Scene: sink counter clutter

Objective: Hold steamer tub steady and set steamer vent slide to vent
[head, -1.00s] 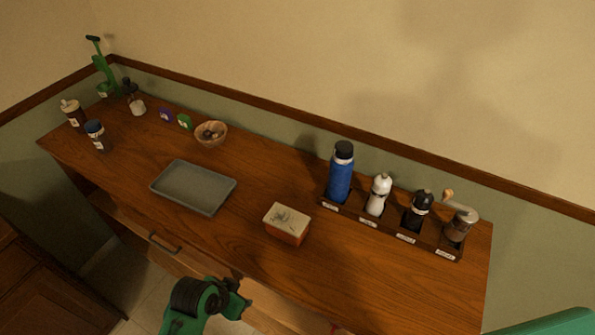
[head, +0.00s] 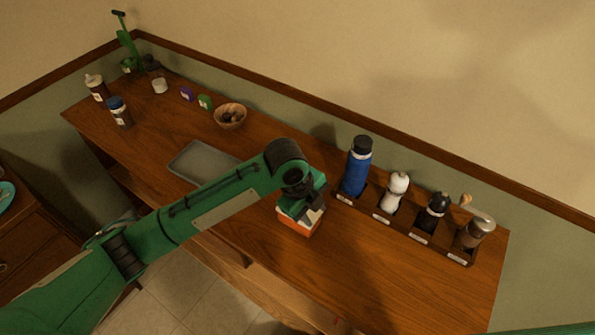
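The steamer tub (head: 293,224) is a small orange box with a pale lid, standing on the wooden counter right of the grey tray. My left arm reaches in from the lower left, and my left gripper (head: 305,210) is right over the tub, pointing down. The gripper hides most of the lid, so the vent slide and its setting cannot be made out. Whether the fingers touch the tub, or how far apart they are, is unclear. My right gripper is out of view.
A rack (head: 408,229) with a blue bottle (head: 356,168), shakers and a grinder stands close to the right of the tub. A grey tray (head: 195,160), partly behind my arm, and a wooden bowl (head: 230,116) are to the left. The counter's front right is clear.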

